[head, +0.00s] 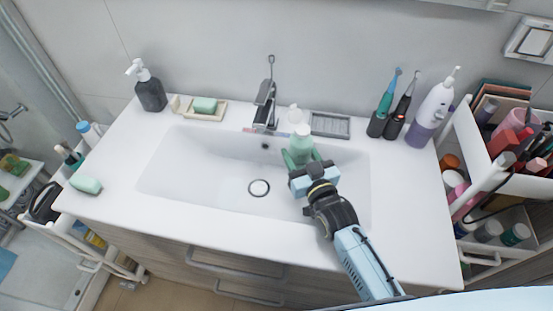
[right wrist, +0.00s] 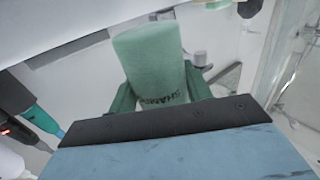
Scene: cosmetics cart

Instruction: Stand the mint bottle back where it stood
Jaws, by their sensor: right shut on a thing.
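The mint bottle (head: 301,143), pale green with a whitish top, is held over the back right part of the sink basin (head: 215,180). My right gripper (head: 300,163) is shut on it. In the right wrist view the mint bottle (right wrist: 150,62) sits between the green fingers of my right gripper (right wrist: 160,98), with dark lettering partly hidden by the fingers. In the head view it looks roughly upright; whether it touches anything below cannot be told. My left gripper is not in view.
Behind the bottle are a faucet (head: 265,105), a small white item (head: 294,114) and a grey tray (head: 330,125). Toothbrushes in dark holders (head: 377,124) and a white-purple bottle (head: 430,115) stand at the back right. A dark soap dispenser (head: 151,94) stands at left. The front right counter is clear.

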